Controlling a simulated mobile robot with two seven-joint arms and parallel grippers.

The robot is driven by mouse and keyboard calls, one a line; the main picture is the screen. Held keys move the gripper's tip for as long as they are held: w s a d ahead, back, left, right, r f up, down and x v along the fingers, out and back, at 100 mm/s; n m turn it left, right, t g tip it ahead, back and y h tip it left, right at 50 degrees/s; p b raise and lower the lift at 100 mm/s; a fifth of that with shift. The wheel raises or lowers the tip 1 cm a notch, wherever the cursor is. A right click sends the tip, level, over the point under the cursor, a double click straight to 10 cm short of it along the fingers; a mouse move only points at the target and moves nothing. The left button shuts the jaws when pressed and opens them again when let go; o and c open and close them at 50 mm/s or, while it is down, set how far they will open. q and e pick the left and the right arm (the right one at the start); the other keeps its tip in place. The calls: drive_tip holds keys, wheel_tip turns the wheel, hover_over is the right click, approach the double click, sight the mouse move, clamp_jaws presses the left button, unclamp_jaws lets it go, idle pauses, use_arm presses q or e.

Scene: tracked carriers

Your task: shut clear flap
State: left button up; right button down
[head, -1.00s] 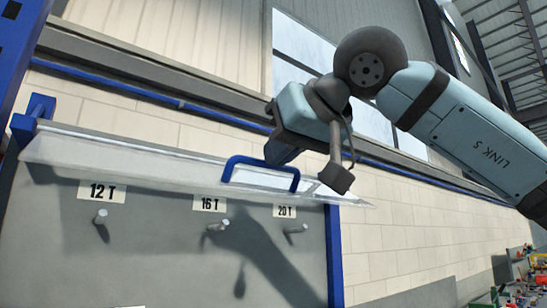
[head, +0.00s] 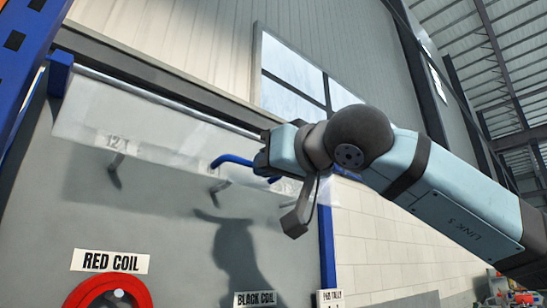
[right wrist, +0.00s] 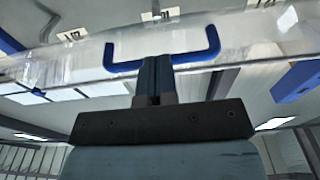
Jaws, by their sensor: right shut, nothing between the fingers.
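The clear flap (head: 165,135) runs along the top of the grey board and slopes down over its upper part, covering the "12 T" label. It also shows in the right wrist view (right wrist: 75,65). Its blue handle (head: 232,159) sticks out near the flap's right half. My right gripper (head: 265,162) is at the handle, hiding part of it. In the right wrist view my closed fingers (right wrist: 156,60) meet the middle of the handle bar (right wrist: 125,66); nothing is between them. I cannot tell if they press on it. My left gripper is not in view.
Pegs (head: 116,165) stick out of the board (head: 160,225) behind and below the flap. A red coil (head: 115,290) sits lower left under its "RED COIL" sign (head: 110,261). A blue post (head: 327,245) edges the board at right.

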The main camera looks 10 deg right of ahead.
drive_tip(key=shift+w+a+f, duration=0.3)
drive_tip(key=shift+w+f, duration=0.2)
drive_tip(key=shift+a, duration=0.1)
idle(0.3)
